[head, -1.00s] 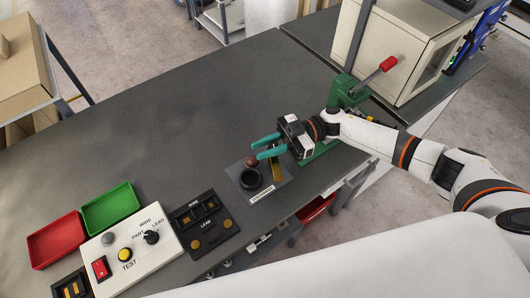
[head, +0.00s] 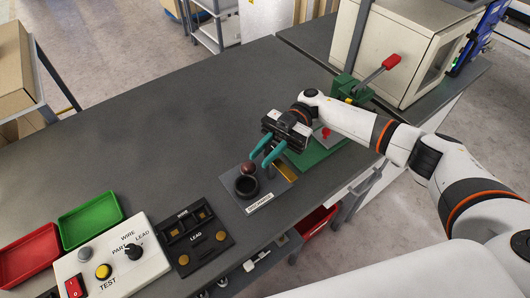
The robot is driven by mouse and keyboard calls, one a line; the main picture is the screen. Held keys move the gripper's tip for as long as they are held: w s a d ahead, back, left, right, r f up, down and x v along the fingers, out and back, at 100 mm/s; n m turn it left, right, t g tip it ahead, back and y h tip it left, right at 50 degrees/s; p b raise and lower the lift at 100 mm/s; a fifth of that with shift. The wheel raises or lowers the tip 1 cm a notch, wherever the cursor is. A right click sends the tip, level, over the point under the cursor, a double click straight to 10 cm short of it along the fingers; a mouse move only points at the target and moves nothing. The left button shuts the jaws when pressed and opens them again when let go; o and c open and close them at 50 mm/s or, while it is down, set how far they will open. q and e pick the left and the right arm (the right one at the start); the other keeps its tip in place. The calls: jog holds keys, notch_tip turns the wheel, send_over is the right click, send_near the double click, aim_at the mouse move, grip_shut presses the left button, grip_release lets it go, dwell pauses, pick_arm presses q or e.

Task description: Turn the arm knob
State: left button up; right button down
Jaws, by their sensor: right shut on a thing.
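The white control panel (head: 121,272) is at the lower left. Its black selector knob (head: 133,252) sits among the labels PART, WIRE and LEAD. My right gripper (head: 258,161) has teal fingers pointing down and left at the discharge plate (head: 279,187). The fingertips are at a small brown ball (head: 249,168) just behind the black round cup (head: 246,186), and they appear shut on this ball. The exact contact is too small to see clearly. The right gripper is well to the right of the selector knob. My left gripper is not in view.
The panel also has a yellow TEST button (head: 103,271) and a red switch (head: 74,287). A black LEAD fixture (head: 199,258), a green tray (head: 90,220) and a red tray (head: 27,257) are nearby. A green press (head: 318,152) stands beside my right wrist. The table's back left is clear.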

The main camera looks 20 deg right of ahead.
jog(key=c, duration=1.2)
grip_release()
jog(key=shift+c, duration=0.2)
notch_tip(320, 180, up, 10)
